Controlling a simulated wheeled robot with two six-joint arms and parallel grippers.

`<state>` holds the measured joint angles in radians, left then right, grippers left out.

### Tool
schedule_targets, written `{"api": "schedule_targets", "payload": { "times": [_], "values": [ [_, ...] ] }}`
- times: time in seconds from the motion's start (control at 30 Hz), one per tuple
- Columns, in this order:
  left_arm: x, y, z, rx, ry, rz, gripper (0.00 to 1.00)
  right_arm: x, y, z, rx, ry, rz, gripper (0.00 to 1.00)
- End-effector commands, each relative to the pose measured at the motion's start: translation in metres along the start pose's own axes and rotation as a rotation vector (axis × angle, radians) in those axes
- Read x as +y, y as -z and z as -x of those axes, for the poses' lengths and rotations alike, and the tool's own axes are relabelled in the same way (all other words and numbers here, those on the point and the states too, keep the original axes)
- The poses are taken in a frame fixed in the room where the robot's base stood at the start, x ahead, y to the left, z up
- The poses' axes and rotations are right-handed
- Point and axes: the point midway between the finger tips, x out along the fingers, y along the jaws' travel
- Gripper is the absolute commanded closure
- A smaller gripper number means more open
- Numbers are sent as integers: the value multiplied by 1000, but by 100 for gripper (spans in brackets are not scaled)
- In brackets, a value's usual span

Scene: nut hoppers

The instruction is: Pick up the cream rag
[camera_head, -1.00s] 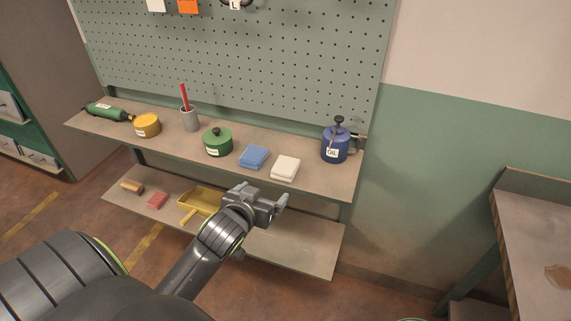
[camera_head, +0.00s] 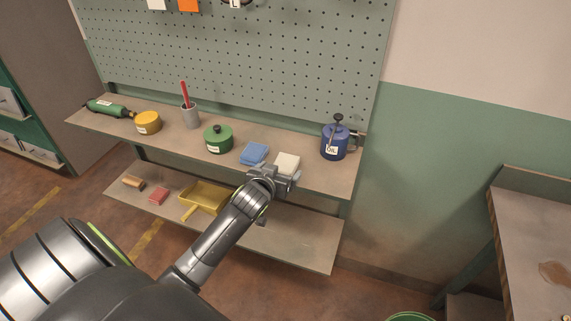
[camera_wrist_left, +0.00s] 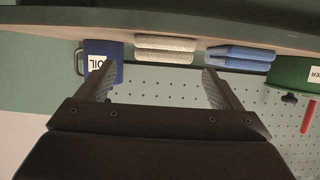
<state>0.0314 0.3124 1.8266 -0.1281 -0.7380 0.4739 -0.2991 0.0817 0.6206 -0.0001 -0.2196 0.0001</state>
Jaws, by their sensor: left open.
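The cream rag (camera_head: 289,159) is a folded pad lying near the front edge of the upper shelf, just right of the blue rag (camera_head: 254,153). My left gripper (camera_head: 283,183) is open and empty in front of the shelf edge, and it hides the lower part of the cream rag in the head view. In the left wrist view, which is upside down, the cream rag (camera_wrist_left: 166,47) shows beyond and between the two spread fingers of the gripper (camera_wrist_left: 158,70), apart from them. My right gripper is not in view.
On the upper shelf (camera_head: 320,181) stand a blue oil can (camera_head: 334,144) to the right and a green tin (camera_head: 217,141) to the left of the rags. A lower shelf (camera_head: 300,245) holds a yellow dustpan (camera_head: 203,196). A pegboard (camera_head: 280,70) rises behind.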

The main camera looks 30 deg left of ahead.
Motion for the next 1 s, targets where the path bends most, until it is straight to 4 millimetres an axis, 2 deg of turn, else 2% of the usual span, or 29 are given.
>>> {"api": "schedule_targets", "payload": {
  "times": [0.23,0.63,1.0],
  "values": [
    [-1,1,-11,0,0,0,13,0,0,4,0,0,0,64],
    [-3,-2,-51,-1,0,-1,13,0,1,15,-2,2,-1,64],
    [-3,-3,-55,0,-1,-1,14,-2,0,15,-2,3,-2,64]
  ]
}}
